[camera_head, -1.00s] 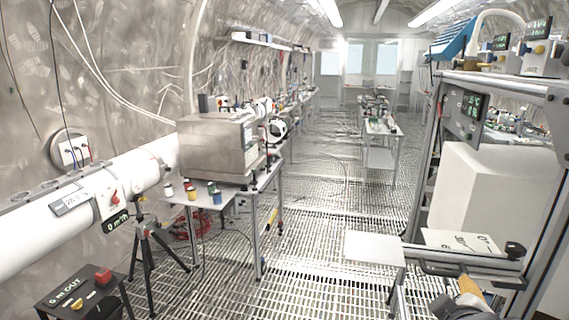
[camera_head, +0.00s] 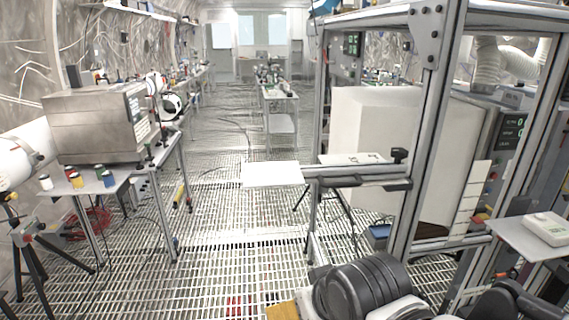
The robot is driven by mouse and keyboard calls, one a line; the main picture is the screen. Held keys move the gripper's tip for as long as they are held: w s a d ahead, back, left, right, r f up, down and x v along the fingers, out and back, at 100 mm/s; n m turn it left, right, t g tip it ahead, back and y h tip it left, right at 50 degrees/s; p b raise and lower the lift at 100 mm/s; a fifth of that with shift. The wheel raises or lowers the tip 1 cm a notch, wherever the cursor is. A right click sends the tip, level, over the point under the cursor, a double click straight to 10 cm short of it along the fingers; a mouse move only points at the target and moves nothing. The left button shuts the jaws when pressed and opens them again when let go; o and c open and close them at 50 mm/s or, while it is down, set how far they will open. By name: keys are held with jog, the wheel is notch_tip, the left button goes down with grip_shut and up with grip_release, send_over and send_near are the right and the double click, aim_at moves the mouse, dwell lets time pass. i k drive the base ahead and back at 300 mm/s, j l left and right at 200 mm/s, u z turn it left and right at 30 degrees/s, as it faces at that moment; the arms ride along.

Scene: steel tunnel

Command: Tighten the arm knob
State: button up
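A black knob (camera_head: 399,155) stands upright on a horizontal metal arm (camera_head: 360,176) that is fixed to the aluminium frame at the right of centre. The arm carries a flat white plate (camera_head: 271,174) at its left end. A black handle-like bar runs under the arm's right part. Whether the knob is loose or tight cannot be seen. Dark and white parts of my own arm show along the bottom edge, below and nearer than the knob and apart from it. My gripper itself cannot be made out.
An aluminium frame post (camera_head: 427,140) rises just right of the knob, with a large white box (camera_head: 375,130) behind. A side shelf (camera_head: 535,238) holds a white device at right. A bench (camera_head: 110,190) with a metal box stands left.

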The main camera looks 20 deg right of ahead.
aim_at(399, 154)
jog(key=z, duration=1.4)
jog(key=k+l+u, duration=0.1)
jog(key=l, duration=0.1)
